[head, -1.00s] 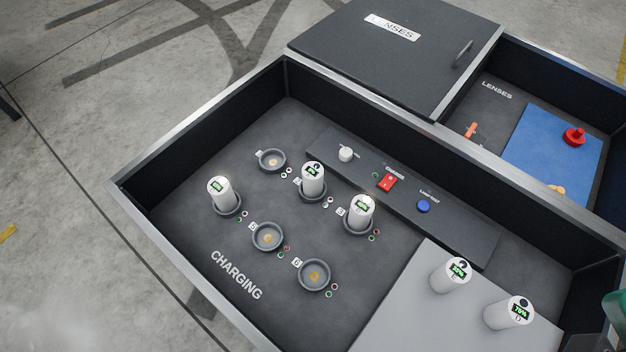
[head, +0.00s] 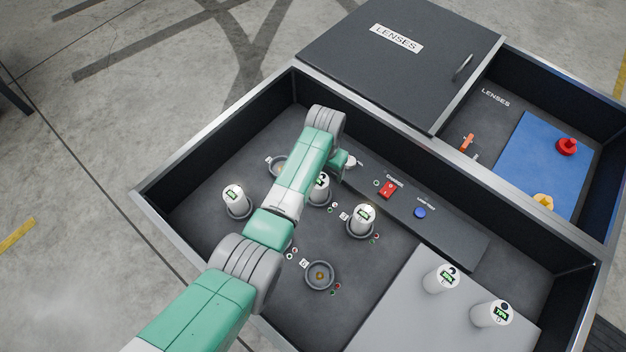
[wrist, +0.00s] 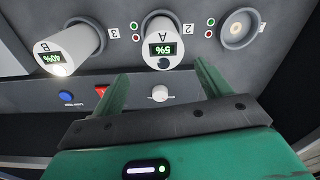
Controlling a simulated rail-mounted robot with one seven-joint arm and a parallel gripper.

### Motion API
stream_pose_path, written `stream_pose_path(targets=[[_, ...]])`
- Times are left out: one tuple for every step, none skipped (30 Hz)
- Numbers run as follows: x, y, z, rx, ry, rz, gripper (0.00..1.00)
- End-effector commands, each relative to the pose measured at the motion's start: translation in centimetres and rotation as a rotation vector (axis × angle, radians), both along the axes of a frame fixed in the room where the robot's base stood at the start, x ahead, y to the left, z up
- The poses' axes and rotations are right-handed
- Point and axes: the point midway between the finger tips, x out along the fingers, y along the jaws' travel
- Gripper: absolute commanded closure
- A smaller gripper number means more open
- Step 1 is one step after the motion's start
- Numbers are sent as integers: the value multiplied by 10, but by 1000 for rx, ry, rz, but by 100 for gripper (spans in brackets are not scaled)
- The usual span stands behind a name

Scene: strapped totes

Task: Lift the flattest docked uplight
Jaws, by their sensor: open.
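Three white cylindrical uplights stand in docks in the charging tote: one at left (head: 235,199), one in the middle (head: 320,191) partly behind my arm, and one at right (head: 362,221). In the wrist view, the dock 2 uplight (wrist: 168,40) has a green display that seems to read 5%. The dock 3 uplight (wrist: 76,45) seems to read 40%. The left uplight's display is too small to read. My gripper (wrist: 163,80) is open and empty, its fingertips just short of the dock 2 uplight. In the head view my arm mostly hides it.
Empty docks show at the back (head: 279,167) and front (head: 319,275). A control strip has a white knob (wrist: 160,93), red switch (head: 388,189) and blue button (head: 420,213). Two more uplights (head: 441,279) (head: 491,314) stand on a grey pad. Dark tote walls (head: 190,155) surround this.

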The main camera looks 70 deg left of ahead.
Motion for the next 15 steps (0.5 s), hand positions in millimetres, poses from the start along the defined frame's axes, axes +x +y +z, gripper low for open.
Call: stream_pose_path(targets=[[-10, 1, -4, -22, 22, 11, 23], [-14, 1, -6, -31, 30, 15, 23], [-16, 1, -8, -36, 35, 17, 23], [-17, 1, -9, -37, 37, 18, 23], [-17, 1, -9, -37, 37, 17, 23], [-16, 0, -11, -37, 36, 17, 23], [-16, 0, -14, -37, 36, 17, 23], [-16, 0, -18, -37, 36, 17, 23], [-16, 0, -24, -38, 36, 17, 23], [-16, 0, -29, -38, 36, 17, 23], [-16, 0, -33, -37, 36, 17, 23], [-16, 0, -37, -36, 35, 17, 23], [-16, 0, -38, -35, 34, 17, 23], [-16, 0, -37, -35, 34, 17, 23], [-16, 0, -37, -35, 34, 17, 23]])
